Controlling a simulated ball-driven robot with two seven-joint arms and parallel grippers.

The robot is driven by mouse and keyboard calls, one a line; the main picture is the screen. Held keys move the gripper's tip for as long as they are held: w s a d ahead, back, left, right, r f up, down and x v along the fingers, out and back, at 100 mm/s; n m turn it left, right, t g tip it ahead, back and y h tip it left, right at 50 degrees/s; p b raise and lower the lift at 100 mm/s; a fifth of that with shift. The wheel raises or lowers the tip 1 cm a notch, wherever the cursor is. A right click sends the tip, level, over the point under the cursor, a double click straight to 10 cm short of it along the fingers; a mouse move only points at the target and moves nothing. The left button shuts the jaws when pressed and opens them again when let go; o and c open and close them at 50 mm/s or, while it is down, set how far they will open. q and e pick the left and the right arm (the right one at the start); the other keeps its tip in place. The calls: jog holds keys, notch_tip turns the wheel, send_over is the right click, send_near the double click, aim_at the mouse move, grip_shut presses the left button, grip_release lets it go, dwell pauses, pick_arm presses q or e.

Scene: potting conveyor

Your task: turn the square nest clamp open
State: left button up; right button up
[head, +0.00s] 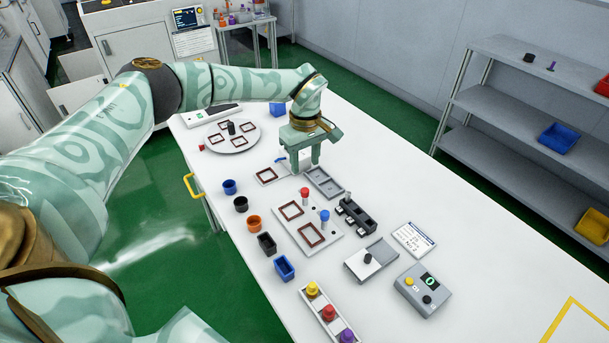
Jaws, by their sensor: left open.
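Nearer, a pale fixture plate (318,222) carries two square dark red frames, a red-topped knob (304,194) and a blue-topped knob (325,216). I cannot tell which part is the square nest clamp or how it is turned. My right gripper is out of view.
Several small cups and boxes, such as an orange cup (254,223), line the left table edge. A round turntable (243,139) stands behind. A black holder (355,215), a grey block (371,258) and a button box (423,289) lie right.

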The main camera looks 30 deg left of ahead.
pick_arm(q)
notch_tip(320, 180, up, 7)
jog(key=shift+p, duration=0.4)
jog(key=shift+f, duration=0.1)
